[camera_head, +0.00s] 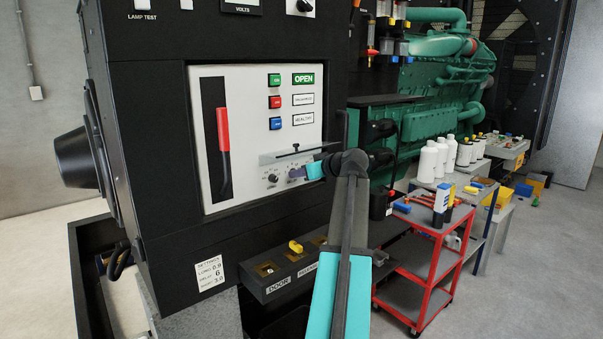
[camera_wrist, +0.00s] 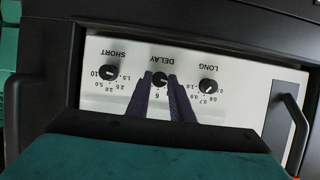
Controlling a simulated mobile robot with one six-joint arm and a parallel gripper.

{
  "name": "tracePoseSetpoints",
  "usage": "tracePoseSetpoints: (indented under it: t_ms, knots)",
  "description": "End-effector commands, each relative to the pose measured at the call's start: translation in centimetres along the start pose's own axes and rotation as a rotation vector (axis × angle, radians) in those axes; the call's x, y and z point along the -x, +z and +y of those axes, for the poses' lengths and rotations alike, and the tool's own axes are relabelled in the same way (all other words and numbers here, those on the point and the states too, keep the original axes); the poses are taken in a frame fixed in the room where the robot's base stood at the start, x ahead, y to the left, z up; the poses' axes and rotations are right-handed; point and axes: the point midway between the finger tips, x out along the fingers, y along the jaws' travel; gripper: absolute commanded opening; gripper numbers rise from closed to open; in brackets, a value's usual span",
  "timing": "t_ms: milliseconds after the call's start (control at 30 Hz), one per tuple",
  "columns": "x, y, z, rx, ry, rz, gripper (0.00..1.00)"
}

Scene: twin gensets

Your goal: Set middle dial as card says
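The middle dial (camera_wrist: 160,79), labelled DELAY, is a small black knob on a light panel. The wrist view shows the panel upside down. My gripper (camera_wrist: 161,82) has its two dark fingers on either side of this dial, with the number 6 visible between them. The fingers look open; contact with the knob cannot be told. The dial's pointer is hard to read, and the fingers hide part of its scale. In the head view my gripper (camera_head: 298,174) is at the panel's lower right. The settings card (camera_head: 211,275) reads LONG 0.9, DELAY 6, SHORT 3.0.
The SHORT dial (camera_wrist: 108,73) and LONG dial (camera_wrist: 208,87) flank the middle one. A grey flap (camera_head: 292,154) projects just above the dials. A red-handled lever (camera_head: 223,140) stands at the panel's left. A red trolley (camera_head: 425,262) stands to the right.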

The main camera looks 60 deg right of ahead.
Motion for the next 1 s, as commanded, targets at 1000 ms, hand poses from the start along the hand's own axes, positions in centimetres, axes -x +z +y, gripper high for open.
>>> tracePoseSetpoints:
  t_ms: [1000]
  knots:
    - [-0.3,0.0,0.6,-0.372,-0.152,0.003,0.0]
